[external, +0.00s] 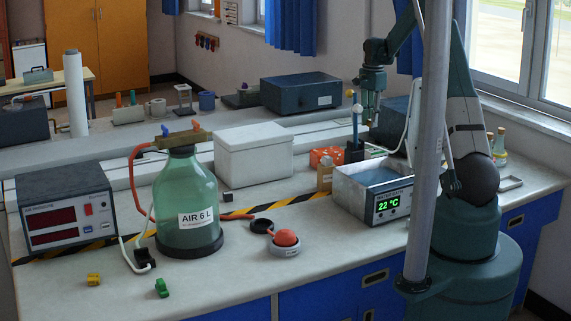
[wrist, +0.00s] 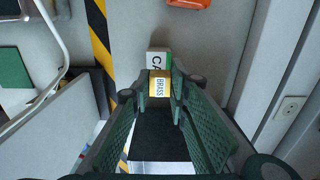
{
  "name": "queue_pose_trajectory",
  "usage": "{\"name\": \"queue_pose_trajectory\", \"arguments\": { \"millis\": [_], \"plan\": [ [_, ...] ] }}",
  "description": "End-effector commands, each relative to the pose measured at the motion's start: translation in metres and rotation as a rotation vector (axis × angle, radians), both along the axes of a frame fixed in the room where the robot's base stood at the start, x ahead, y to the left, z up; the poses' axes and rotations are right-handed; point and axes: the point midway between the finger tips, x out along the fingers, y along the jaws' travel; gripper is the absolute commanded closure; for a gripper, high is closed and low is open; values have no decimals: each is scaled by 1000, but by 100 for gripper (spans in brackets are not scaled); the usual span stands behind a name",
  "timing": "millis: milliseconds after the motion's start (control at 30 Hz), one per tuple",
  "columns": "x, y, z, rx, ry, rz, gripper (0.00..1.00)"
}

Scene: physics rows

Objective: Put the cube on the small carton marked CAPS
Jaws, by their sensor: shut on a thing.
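My gripper (wrist: 160,88) is shut on a small brass-coloured cube (wrist: 160,83) lettered BRASS. A small white carton (wrist: 157,58) with a green edge and the letters CA shows just beyond the cube in the wrist view. The cube hides the lower part of the carton and the rest of its lettering. The gap between cube and carton cannot be judged. In the external view my gripper (external: 370,118) is raised above the back right of the bench, and the held cube is not clear there.
An open metal bath (external: 345,190) with a 22 °C display stands below and right of the tan carton. A black holder (external: 355,152) with upright sticks and an orange rack (external: 322,156) are close by. A large white box (external: 253,152) stands left. The front bench has free room.

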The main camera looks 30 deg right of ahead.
Motion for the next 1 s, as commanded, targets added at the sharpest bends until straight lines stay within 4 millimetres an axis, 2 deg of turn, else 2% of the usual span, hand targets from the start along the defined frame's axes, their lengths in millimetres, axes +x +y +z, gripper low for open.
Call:
{"name": "queue_pose_trajectory", "arguments": {
  "millis": [100, 200, 667, 833, 1000],
  "plan": [
    [-2, -18, 2, 0, 0, -2, 98],
    [-3, -26, 3, 0, 0, -1, 98],
    [-3, -28, 1, 0, 0, 0, 98],
    [-2, -28, -14, 0, 0, 0, 98],
    [-2, -28, -38, 0, 0, 0, 98]
  ]
}}
